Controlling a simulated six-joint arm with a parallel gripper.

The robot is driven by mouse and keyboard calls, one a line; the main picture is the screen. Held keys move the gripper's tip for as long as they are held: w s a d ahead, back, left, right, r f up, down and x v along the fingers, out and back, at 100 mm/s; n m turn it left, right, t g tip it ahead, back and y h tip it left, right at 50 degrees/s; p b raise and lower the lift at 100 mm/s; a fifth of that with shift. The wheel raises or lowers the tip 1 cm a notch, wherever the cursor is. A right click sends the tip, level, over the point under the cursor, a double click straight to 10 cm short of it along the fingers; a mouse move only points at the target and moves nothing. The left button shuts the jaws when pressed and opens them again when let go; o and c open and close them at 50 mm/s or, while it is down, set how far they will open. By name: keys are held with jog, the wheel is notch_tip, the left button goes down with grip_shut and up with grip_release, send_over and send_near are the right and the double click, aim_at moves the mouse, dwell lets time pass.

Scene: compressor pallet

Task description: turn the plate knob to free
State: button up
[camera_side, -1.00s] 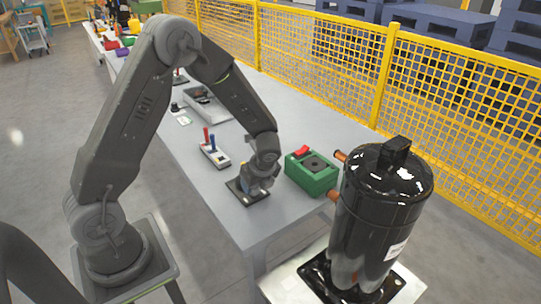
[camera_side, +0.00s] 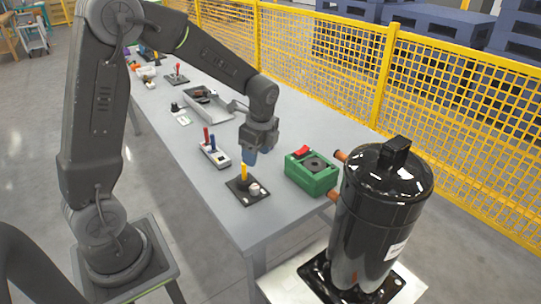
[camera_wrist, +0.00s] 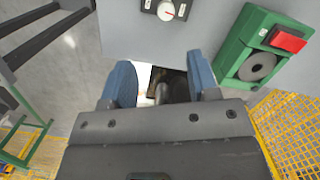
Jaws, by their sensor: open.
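The black plate (camera_side: 237,188) lies on the grey table near its front end and carries an upright yellow handle (camera_side: 243,171) and a pale round knob (camera_side: 254,189). In the wrist view the knob (camera_wrist: 166,11) shows at the top edge, pale with a red mark, and the plate (camera_wrist: 149,5) is cut off. I cannot read its setting. My gripper (camera_side: 249,159) hangs above the table, just behind the plate and clear of it. Its blue fingers (camera_wrist: 160,72) are apart with nothing held between them.
A green box (camera_side: 312,174) with a red switch stands right of the plate. A light block (camera_side: 214,153) with red and blue levers stands to the left. A grey tray (camera_side: 218,110) lies further back. The black compressor (camera_side: 375,215) stands in front right; a yellow fence (camera_side: 430,100) runs behind.

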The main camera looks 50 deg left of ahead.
aim_at(254, 186)
jog(key=f+n, duration=0.1)
jog(key=f, duration=0.3)
jog(key=a+f+h, duration=0.1)
jog(key=f, duration=0.3)
jog(key=a+f+n, duration=0.1)
jog(key=f, duration=0.3)
jog(key=shift+a+f+n+h, duration=0.1)
jog(key=shift+f+n+h, duration=0.2)
jog(key=shift+f, duration=0.05)
jog(key=shift+w+f, duration=0.1)
jog(key=shift+f, duration=0.2)
jog(key=m, duration=0.3)
jog(key=shift+r, duration=0.1)
notch_tip(254, 186, up, 13)
jog(key=shift+w+d+g+y, duration=0.15)
jog(key=shift+w+d+y, duration=0.2)
jog(key=shift+d+y, duration=0.45)
jog(key=shift+w+d+g+y, duration=0.2)
jog(key=shift+w+d+y, duration=0.1)
jog(key=shift+d+y, duration=0.5)
jog(key=shift+w+d+g+y, duration=0.15)
jog(key=shift+w+d+y, duration=0.2)
jog(key=shift+d+y, duration=0.45)
jog(key=shift+d, duration=0.2)
